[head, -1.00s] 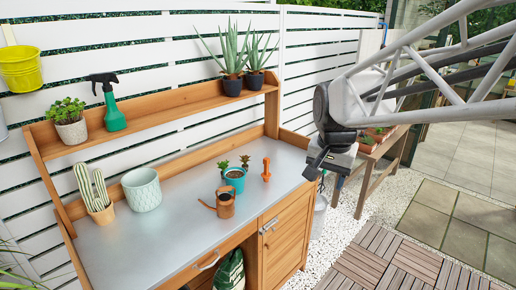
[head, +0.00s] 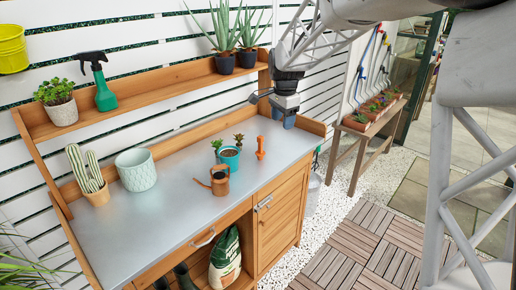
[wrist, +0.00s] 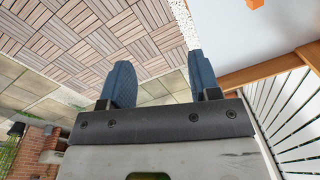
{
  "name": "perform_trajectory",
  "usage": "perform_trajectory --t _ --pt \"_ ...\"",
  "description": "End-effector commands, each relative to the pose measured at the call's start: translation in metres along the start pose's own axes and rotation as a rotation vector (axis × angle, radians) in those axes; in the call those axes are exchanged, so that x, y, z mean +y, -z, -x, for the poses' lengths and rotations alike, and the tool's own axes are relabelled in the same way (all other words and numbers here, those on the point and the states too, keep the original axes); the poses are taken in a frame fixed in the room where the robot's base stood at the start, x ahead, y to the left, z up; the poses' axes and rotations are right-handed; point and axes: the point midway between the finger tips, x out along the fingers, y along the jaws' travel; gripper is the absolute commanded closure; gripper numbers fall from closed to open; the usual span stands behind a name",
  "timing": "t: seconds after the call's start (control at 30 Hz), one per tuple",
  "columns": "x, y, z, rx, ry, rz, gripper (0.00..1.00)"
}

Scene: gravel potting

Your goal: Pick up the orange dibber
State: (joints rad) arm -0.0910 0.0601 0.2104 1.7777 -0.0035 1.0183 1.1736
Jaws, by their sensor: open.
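The orange dibber (head: 260,148) stands upright on the metal tabletop of the potting bench, right of the teal pot. A small orange piece of it (wrist: 256,3) shows at the top edge of the wrist view. My gripper (head: 282,121) is above the right end of the bench, up and to the right of the dibber and apart from it. In the wrist view its two blue fingers (wrist: 164,82) are spread with nothing between them.
A teal pot (head: 230,160) with small plants and a copper watering can (head: 219,181) stand just left of the dibber. The upper shelf (head: 160,89) runs behind, carrying aloes and a green spray bottle (head: 101,89). The tabletop's front middle (head: 165,222) is clear.

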Motion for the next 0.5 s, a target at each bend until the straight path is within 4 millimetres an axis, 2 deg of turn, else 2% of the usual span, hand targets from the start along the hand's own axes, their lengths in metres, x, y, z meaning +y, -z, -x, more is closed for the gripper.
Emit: perform_trajectory --t 0.1,0.5 --pt "-0.031 0.006 -0.017 -0.005 -0.011 -0.068 0.43" --pt "-0.122 0.023 -0.080 -0.014 -0.047 -0.309 0.43"
